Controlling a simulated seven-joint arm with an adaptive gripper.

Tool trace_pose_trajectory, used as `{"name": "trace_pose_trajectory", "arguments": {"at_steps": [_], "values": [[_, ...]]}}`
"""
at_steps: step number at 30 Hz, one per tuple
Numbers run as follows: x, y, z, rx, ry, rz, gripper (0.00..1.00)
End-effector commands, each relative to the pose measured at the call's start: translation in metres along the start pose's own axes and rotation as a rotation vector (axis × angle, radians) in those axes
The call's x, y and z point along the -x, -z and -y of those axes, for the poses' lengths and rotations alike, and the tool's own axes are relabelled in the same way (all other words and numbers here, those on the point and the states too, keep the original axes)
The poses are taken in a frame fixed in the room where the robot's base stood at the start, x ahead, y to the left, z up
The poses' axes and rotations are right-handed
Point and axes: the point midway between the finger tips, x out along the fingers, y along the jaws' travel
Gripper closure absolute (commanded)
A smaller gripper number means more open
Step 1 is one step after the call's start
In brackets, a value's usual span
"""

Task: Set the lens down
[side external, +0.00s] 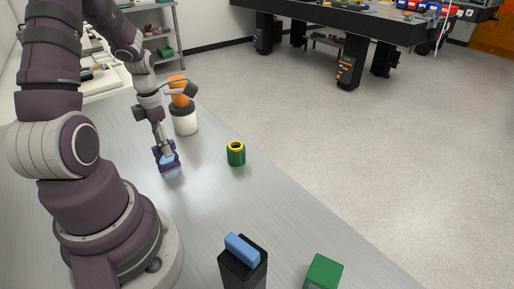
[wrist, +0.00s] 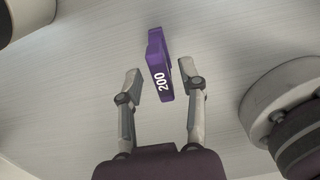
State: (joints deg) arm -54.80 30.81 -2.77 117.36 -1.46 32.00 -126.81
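The lens sits in a purple holder (side external: 166,157) with a pale blue face, at the left part of the grey table in the side view. In the wrist view the purple holder (wrist: 160,68) shows edge-on and carries the white number "200". It appears to stand upright on the table. My gripper (wrist: 160,72) has one finger on each side of the holder, with a narrow gap visible on both sides, so it looks open around it. In the side view my gripper (side external: 166,152) reaches down to the holder from above, and its fingers partly cover it.
A white cylinder (side external: 185,124) with an orange device (side external: 180,90) stands behind the holder. A green cylinder with a yellow ring (side external: 236,154) is to the right. A black block (side external: 243,272) with a blue piece (side external: 242,250) and a green block (side external: 323,272) stand in front.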

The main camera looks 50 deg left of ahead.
Motion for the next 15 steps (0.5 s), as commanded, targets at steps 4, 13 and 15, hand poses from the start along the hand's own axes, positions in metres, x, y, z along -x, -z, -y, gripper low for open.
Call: {"name": "trace_pose_trajectory", "arguments": {"at_steps": [4, 13, 15], "values": [[0.038, -0.001, -0.001, 0.000, -0.006, 0.005, 0.61], [0.087, -0.001, 0.000, -0.006, -0.002, 0.001, 0.61], [0.094, -0.005, 0.006, -0.103, -0.016, 0.010, 0.61]]}}
